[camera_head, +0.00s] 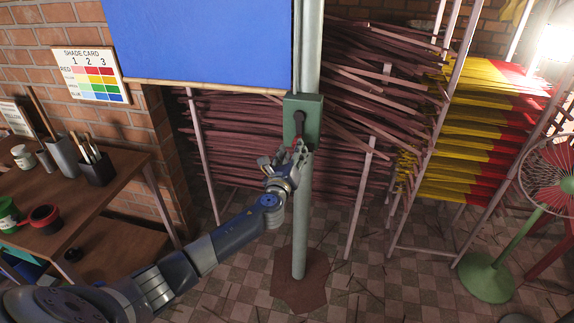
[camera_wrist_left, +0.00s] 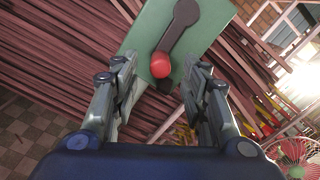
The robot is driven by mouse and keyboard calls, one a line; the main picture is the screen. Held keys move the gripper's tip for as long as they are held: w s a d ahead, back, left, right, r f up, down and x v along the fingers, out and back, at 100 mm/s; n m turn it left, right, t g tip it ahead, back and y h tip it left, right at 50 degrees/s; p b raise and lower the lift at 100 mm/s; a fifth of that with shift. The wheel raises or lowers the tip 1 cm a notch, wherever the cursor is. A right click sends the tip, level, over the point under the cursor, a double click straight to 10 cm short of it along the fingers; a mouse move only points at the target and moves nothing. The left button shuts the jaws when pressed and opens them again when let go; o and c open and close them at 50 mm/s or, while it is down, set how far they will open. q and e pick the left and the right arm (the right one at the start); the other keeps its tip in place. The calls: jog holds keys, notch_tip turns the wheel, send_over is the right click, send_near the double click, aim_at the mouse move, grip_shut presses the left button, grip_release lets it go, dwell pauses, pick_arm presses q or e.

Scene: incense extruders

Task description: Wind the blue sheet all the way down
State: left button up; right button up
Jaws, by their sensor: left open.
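The blue sheet (camera_head: 200,40) hangs at the top of the head view, with a pale wooden bar (camera_head: 205,86) along its lower edge. A green box (camera_head: 316,112) is fixed on a pale green post (camera_head: 302,225) at the sheet's right side. The box carries a dark crank arm with a red knob; in the left wrist view the knob (camera_wrist_left: 160,66) points toward me and the crank arm (camera_wrist_left: 180,24) runs up from it. My left gripper (camera_head: 298,150) is open in front of the box, its fingers on either side of the knob in the wrist view. Contact cannot be told.
A wooden workbench (camera_head: 120,168) with brush holders and red and green pots stands at left. Racks of brown sticks (camera_head: 370,95) and yellow-red sticks (camera_head: 470,140) stand behind and right. A green fan (camera_head: 490,275) is at far right. Tiled floor is open around the post.

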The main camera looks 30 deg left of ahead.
pick_arm(q)
jog(key=v, duration=0.6)
jog(key=shift+s, duration=0.2)
jog(key=n+b, duration=1.4)
jog(key=n, duration=1.5)
send_near(297, 131)
jog(key=shift+w+a+f, duration=0.25)
jog(key=shift+w+f, duration=0.05)
jog(key=shift+w, duration=1)
jog(key=shift+w+a+f, duration=0.25)
jog(key=shift+w+f, duration=0.05)
jog(key=shift+w, duration=0.95)
jog(key=shift+w+a+f, duration=0.25)
jog(key=shift+w+f, duration=0.05)
jog(key=shift+w, duration=1)
jog(key=shift+c, duration=0.2)
